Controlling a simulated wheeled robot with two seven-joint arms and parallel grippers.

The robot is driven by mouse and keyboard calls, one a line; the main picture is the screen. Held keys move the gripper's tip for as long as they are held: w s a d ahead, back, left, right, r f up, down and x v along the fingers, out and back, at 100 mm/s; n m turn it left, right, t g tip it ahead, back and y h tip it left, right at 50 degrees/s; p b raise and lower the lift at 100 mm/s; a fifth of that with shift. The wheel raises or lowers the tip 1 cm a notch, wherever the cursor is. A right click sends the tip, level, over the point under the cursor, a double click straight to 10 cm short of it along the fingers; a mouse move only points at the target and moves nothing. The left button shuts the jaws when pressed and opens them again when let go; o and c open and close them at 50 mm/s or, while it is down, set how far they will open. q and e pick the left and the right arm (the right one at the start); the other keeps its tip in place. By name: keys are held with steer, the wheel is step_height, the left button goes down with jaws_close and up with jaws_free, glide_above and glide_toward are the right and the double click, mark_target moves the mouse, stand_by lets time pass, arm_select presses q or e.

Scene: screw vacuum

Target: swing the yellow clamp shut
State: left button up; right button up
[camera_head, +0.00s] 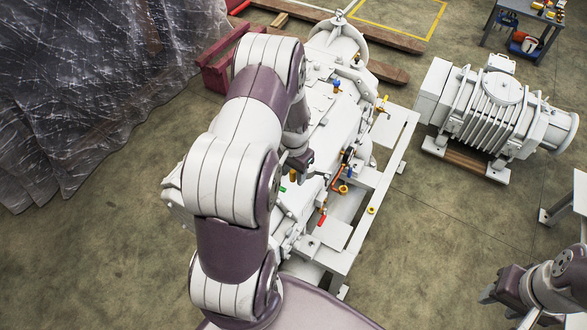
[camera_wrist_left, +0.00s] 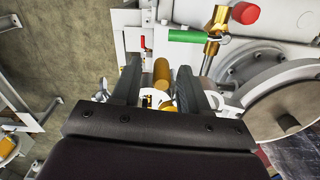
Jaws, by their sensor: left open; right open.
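A short yellow cylindrical piece, apparently part of the yellow clamp, stands on the white pump and shows in the left wrist view (camera_wrist_left: 161,72) between my left fingers. In the head view the yellow piece (camera_head: 293,176) is just beside my left gripper (camera_head: 301,162). The left gripper is open, with a dark finger on each side of the piece and visible gaps. The clamp's lower part is partly hidden by the gripper body. My right gripper (camera_head: 488,297) is open and empty at the lower right, far from the pump.
The white pump (camera_head: 325,110) carries a red-tipped valve (camera_head: 322,220), orange fittings (camera_head: 340,187) and, in the left wrist view, a green handle (camera_wrist_left: 198,37) and a red cap (camera_wrist_left: 245,13). A second white machine (camera_head: 500,105) stands right.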

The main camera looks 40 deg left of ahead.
arm_select(q)
steer(key=shift+s+a+f, duration=0.15)
steer(key=shift+f, duration=0.1)
jaws_close()
